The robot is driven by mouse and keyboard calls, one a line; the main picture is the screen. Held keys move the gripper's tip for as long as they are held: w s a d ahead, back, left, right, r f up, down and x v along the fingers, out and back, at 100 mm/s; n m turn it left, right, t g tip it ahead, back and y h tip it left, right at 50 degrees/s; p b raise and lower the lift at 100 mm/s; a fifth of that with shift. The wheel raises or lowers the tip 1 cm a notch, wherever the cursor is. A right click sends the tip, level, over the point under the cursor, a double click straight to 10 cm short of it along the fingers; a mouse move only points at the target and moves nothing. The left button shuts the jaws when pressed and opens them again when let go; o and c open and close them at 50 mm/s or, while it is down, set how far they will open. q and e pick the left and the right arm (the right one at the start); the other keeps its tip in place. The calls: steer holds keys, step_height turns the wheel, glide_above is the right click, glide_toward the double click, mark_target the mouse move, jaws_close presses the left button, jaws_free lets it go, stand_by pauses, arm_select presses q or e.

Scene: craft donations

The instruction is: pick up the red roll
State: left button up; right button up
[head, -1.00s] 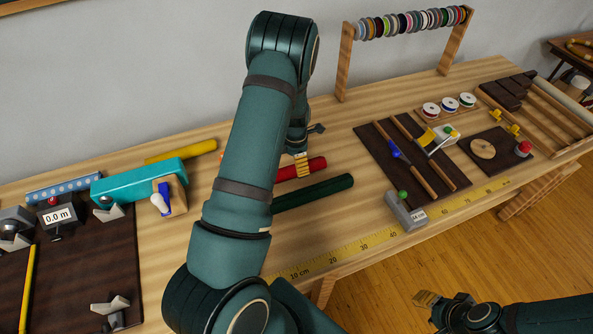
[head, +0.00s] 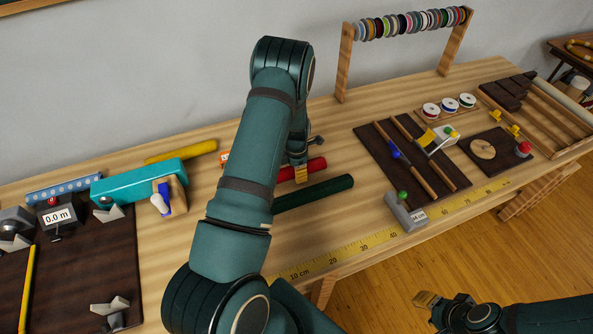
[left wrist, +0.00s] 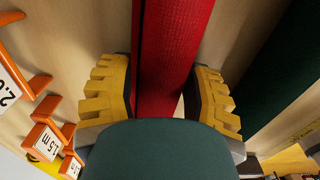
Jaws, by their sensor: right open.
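The red roll (head: 317,166) lies on the wooden table, partly hidden behind my left arm in the head view. In the left wrist view the red roll (left wrist: 175,50) runs up between the two yellow fingers of my left gripper (left wrist: 165,92). The fingers stand apart on either side of it, with a small gap on the right. In the head view my left gripper (head: 299,176) is low at the roll. My right gripper (head: 427,299) is open and empty, off the table's front edge over the floor.
A dark green roll (head: 315,191) lies just in front of the red one. A yellow roll (head: 181,151) lies behind to the left. Orange labelled pieces (left wrist: 45,140) stand close to the left finger. A yellow ruler strip (head: 350,252) runs along the front edge.

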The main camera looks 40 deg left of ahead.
arm_select(q)
steer(key=shift+c, duration=1.1)
steer(key=shift+r, duration=0.1)
step_height(320, 180, up, 10)
steer(key=shift+f, duration=0.1)
